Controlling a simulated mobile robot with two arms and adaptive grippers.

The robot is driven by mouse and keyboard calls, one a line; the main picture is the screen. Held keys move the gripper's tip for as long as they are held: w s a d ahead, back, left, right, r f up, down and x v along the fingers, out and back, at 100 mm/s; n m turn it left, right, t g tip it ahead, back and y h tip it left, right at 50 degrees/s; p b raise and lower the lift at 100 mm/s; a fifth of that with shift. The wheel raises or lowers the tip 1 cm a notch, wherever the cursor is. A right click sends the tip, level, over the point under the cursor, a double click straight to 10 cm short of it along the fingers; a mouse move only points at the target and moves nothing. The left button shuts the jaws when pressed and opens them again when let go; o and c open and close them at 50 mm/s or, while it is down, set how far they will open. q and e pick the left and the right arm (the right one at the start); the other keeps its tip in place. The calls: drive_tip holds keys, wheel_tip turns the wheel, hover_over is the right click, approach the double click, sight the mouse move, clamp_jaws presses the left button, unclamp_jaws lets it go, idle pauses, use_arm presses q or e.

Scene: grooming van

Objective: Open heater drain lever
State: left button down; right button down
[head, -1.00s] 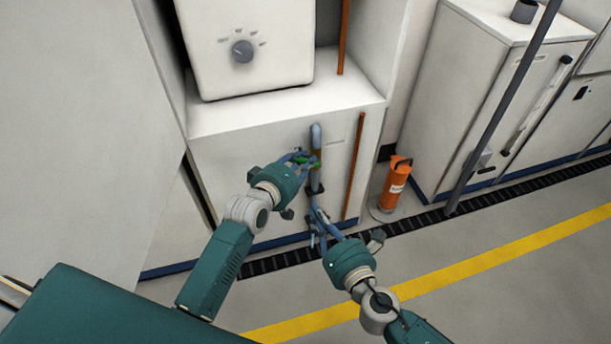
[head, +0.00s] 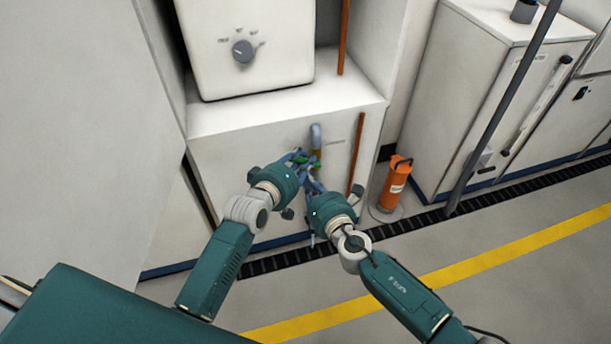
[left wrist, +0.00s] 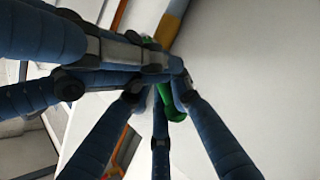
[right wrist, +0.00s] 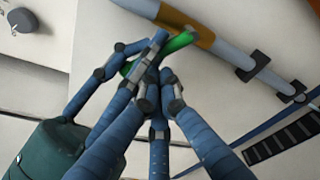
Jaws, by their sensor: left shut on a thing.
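The heater drain lever (head: 316,166) is a small green handle on a grey-blue pipe (head: 316,133) with a brass-coloured section, on the front of a white cabinet. My left gripper (head: 301,160) is shut on the lever from the left. In the left wrist view, the green lever (left wrist: 175,108) shows between its blue fingers. My right gripper (head: 309,184) is just below, close to the left fingers. In the right wrist view, its fingertips (right wrist: 158,92) converge beside the green lever (right wrist: 182,41); whether they touch it is unclear. Fingers hide part of the lever.
A white heater box with a grey dial (head: 242,51) stands above the cabinet ledge (head: 290,105). A copper pipe (head: 356,155) runs right of the lever. An orange cylinder (head: 396,185) stands on the floor. Open floor lies to the right, with a yellow stripe (head: 480,253).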

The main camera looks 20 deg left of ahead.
use_arm(q)
drive_tip(key=shift+s+d+f, duration=0.1)
drive_tip(key=shift+d+f, duration=0.05)
drive_tip(key=shift+d, duration=0.1)
